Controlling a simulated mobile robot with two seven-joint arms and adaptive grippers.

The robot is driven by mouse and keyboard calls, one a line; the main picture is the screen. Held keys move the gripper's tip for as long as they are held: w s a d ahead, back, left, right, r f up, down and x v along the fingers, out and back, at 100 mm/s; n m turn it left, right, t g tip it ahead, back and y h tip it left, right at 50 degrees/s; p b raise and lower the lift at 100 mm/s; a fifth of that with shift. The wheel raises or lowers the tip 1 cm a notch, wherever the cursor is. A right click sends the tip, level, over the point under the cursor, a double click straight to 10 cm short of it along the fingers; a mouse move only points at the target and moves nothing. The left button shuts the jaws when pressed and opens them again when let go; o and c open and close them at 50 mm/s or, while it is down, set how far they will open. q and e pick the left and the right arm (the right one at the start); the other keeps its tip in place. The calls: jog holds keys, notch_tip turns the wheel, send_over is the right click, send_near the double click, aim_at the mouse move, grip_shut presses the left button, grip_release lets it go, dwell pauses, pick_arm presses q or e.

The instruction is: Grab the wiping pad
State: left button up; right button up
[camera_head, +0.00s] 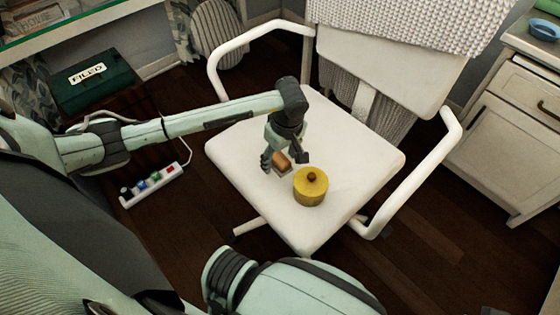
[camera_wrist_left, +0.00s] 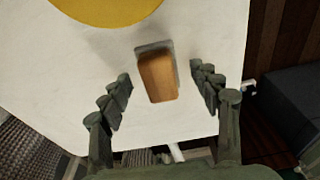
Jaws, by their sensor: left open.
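The wiping pad (camera_head: 281,161) is a small block with an orange-brown top and a grey base, lying on the white chair seat (camera_head: 235,150). My left gripper (camera_head: 285,160) is open and points down at it from above. In the left wrist view the pad (camera_wrist_left: 158,76) lies between and slightly beyond the two open fingers (camera_wrist_left: 160,88), apart from both. My right gripper is not seen; part of my right arm shows at the bottom of the head view.
A round yellow lidded pot (camera_head: 310,187) stands on the seat just right of the pad; its edge (camera_wrist_left: 105,8) shows in the wrist view. White armrests (camera_head: 445,160) flank the seat. A knitted blanket (camera_head: 410,25) hangs over the backrest. A power strip (camera_head: 152,185) lies left.

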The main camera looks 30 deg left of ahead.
pick_arm(q)
jog(key=shift+f, duration=0.1)
jog(key=shift+c, duration=0.3)
jog(key=c, duration=1.2)
